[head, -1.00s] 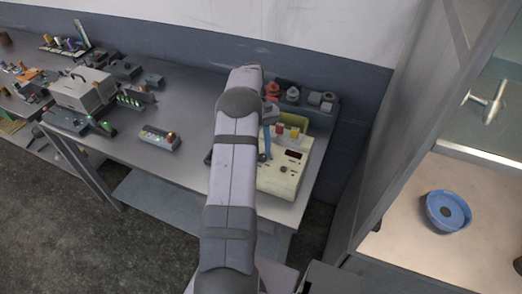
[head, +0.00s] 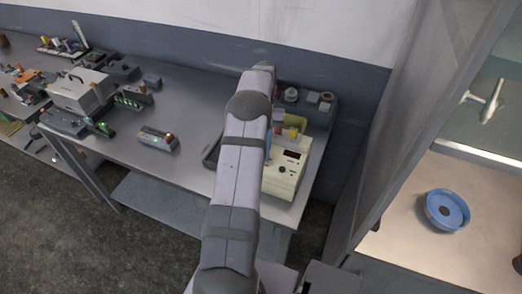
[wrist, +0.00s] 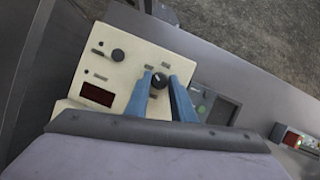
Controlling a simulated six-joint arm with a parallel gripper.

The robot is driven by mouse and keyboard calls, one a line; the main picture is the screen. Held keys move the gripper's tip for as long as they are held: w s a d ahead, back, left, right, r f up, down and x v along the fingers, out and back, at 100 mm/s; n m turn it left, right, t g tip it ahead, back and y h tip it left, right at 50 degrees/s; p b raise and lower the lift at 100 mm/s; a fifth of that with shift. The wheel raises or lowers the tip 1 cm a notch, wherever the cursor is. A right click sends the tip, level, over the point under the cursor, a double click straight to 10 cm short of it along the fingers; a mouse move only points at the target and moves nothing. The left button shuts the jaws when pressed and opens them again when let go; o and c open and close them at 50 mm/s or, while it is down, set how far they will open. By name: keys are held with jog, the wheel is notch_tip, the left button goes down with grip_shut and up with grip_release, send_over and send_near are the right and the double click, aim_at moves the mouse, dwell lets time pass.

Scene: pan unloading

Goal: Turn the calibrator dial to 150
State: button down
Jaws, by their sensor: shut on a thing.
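The calibrator is a cream box (head: 284,187) at the right end of the bench, partly hidden behind my arm in the head view. In the wrist view its panel (wrist: 128,75) shows a dark red display (wrist: 97,95) with no readable digits. A black dial (wrist: 159,80) with a light mark sits between the blue fingertips of my gripper (wrist: 160,82), which is shut on it. A second black knob (wrist: 118,56) is free, away from the fingers. In the head view my gripper is almost wholly hidden by my arm.
Red and yellow terminals (head: 292,133) stand at the calibrator's back. A grey rack (head: 318,106) is behind it. A small box with lit buttons (head: 158,139) lies on the bench to the left.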

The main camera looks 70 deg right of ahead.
jog(key=c, duration=1.5)
grip_release()
jog(key=shift+c, duration=0.2)
jog(key=shift+r, duration=0.1)
jog(key=shift+w+d+r+b, duration=0.1)
jog(key=shift+d+r+b, duration=0.2)
jog(key=shift+r+b, duration=0.15)
jog(key=shift+v, duration=2.95)
jog(key=shift+a+r, duration=0.1)
jog(key=shift+r, duration=0.05)
